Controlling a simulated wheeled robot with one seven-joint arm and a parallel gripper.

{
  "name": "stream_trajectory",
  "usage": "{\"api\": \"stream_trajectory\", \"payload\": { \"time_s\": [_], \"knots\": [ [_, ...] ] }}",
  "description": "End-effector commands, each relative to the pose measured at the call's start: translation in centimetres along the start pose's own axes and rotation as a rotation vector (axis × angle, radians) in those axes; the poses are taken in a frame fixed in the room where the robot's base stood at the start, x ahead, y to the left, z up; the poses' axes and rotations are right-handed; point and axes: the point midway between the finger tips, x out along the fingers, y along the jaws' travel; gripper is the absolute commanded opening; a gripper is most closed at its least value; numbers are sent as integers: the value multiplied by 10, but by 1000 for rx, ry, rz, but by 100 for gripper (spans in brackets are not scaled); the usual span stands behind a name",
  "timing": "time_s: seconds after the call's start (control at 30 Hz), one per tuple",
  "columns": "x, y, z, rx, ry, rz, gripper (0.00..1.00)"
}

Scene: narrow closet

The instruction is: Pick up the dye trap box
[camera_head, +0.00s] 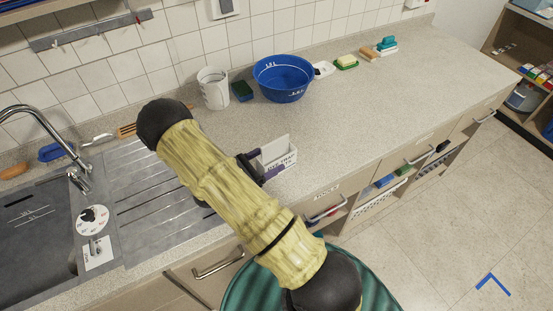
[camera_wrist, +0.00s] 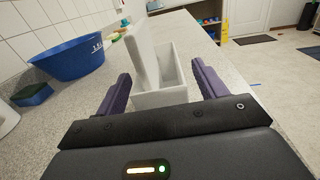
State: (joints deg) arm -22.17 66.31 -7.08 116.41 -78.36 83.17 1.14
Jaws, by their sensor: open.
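The dye trap box (camera_head: 284,165) is a small white box with dark lettering on its front. It stands on the speckled counter, with a white sheet or flap rising at its back. In the wrist view the box (camera_wrist: 160,98) has an open top and lies ahead between my two purple fingers. My gripper (camera_head: 256,164) is open, with a finger on either side of the near end of the box. I cannot tell whether either finger touches it. My arm hides part of the counter and gripper in the head view.
A blue basin (camera_head: 283,80), a white jug (camera_head: 213,88) and a dark green sponge (camera_head: 242,91) stand along the tiled wall. A steel sink (camera_head: 38,225) is at left. Soap and brushes lie at the back. The counter right of the box is clear.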

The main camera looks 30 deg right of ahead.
Motion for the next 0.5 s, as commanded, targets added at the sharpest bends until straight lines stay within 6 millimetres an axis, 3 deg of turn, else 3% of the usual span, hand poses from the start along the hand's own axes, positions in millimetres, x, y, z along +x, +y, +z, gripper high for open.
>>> {"api": "stream_trajectory", "payload": {
  "time_s": [0.13,0.5],
  "knots": [
    [13,0,1,2,1,0,71],
    [14,1,0,2,0,2,71]
  ]
}}
